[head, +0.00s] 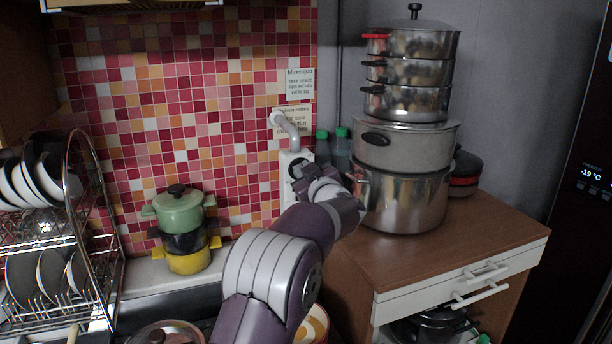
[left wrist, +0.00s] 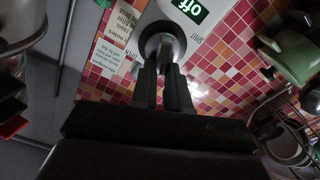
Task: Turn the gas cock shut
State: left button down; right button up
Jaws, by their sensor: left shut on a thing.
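The gas cock is a dark round knob (head: 297,166) on a white plate (head: 291,157) against the tiled wall, below a grey-white pipe. In the left wrist view the knob's round base (left wrist: 154,31) has a raised grey grip bar. My left gripper (head: 305,180) is at the knob, and its two dark fingers (left wrist: 162,72) are shut on this bar. A green "Off" label (left wrist: 190,9) sits beside the knob. My arm hides part of the plate in the head view. My right gripper is not in view.
Stacked steel pots (head: 405,200) stand on the wooden cabinet (head: 480,225) to the right, close to my wrist. Green-capped bottles (head: 341,150) stand behind. Small coloured pots (head: 181,212) and a dish rack (head: 85,215) are on the left.

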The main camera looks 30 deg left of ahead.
pick_arm(q)
jog(key=shift+s+a+f+n+b, duration=0.15)
jog(key=shift+f+n+b, duration=0.15)
jog(key=shift+n+b, duration=1.45)
jog(key=shift+s+a+f+n+b, duration=0.1)
jog(key=shift+f+n+b, duration=0.5)
jog(key=shift+n, duration=2)
jog(key=shift+s+a+f+n+b, duration=0.1)
jog(key=shift+s+n+b, duration=0.05)
jog(key=shift+n+b, duration=1.7)
jog(key=shift+n+p, duration=0.3)
jog(key=shift+n, duration=0.2)
jog(key=c, duration=1.4)
grip_release()
jog(key=shift+o, duration=1.4)
jog(key=shift+r, duration=0.15)
